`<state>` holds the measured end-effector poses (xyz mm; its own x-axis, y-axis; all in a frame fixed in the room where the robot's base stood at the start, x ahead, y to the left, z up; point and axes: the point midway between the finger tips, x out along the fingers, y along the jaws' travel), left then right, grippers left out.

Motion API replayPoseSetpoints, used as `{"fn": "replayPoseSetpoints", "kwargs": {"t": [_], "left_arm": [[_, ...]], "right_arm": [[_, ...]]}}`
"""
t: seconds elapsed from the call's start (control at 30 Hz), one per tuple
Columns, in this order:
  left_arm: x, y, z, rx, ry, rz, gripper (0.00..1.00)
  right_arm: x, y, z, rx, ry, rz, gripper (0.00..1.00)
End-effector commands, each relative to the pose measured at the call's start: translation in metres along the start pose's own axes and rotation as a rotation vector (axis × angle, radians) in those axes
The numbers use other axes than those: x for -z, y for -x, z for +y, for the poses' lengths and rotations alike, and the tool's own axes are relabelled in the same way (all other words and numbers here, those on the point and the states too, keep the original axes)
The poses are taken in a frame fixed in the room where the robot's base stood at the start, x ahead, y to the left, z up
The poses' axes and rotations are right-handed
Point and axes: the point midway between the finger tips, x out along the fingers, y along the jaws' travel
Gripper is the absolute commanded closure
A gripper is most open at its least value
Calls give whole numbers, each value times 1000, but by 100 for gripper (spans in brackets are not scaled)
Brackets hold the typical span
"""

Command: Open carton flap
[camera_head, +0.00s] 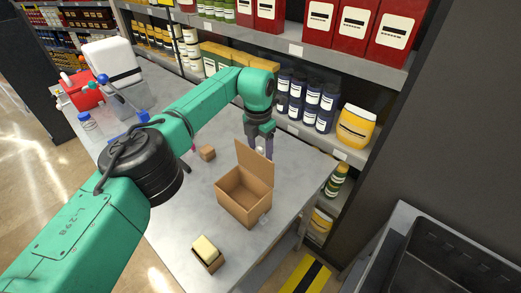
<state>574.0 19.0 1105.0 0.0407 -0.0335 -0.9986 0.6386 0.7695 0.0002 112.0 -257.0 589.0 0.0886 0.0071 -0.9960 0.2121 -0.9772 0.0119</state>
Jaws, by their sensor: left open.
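A brown cardboard carton (243,197) stands on the grey table with its top open and its inside showing. One flap (254,165) stands roughly upright at the carton's far side. My left gripper (259,149) reaches down just behind this flap. Its fingers are apart, and the flap partly hides their tips. I cannot tell whether they touch the flap. My right gripper is not in view.
A small brown box (207,153) and an open box with a yellow block (206,250) lie on the table. A white container (112,66) and a red object (80,90) stand at the far left. Stocked shelves (290,62) line the back. A dark bin (440,255) is at lower right.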

Motion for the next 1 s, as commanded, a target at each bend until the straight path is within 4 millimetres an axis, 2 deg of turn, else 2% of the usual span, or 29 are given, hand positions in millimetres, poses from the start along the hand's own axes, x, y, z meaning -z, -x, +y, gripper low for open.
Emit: {"fn": "replayPoseSetpoints", "kwargs": {"t": [0.17,0.33,0.47,0.5,0.7,0.83,1.0], "left_arm": [[-1,18,1,-2,0,-4,34],[-1,55,0,-3,1,-5,34],[-1,86,0,-1,1,-4,34],[-2,98,0,-2,1,-4,34],[-2,137,0,-1,1,-1,34],[-1,144,0,0,0,-1,34],[-1,144,0,0,-1,0,34]], "right_arm": [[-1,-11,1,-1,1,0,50],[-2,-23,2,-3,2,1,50],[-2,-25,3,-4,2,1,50],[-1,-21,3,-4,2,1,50],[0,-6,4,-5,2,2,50],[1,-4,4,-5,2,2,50],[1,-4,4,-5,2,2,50]]}}
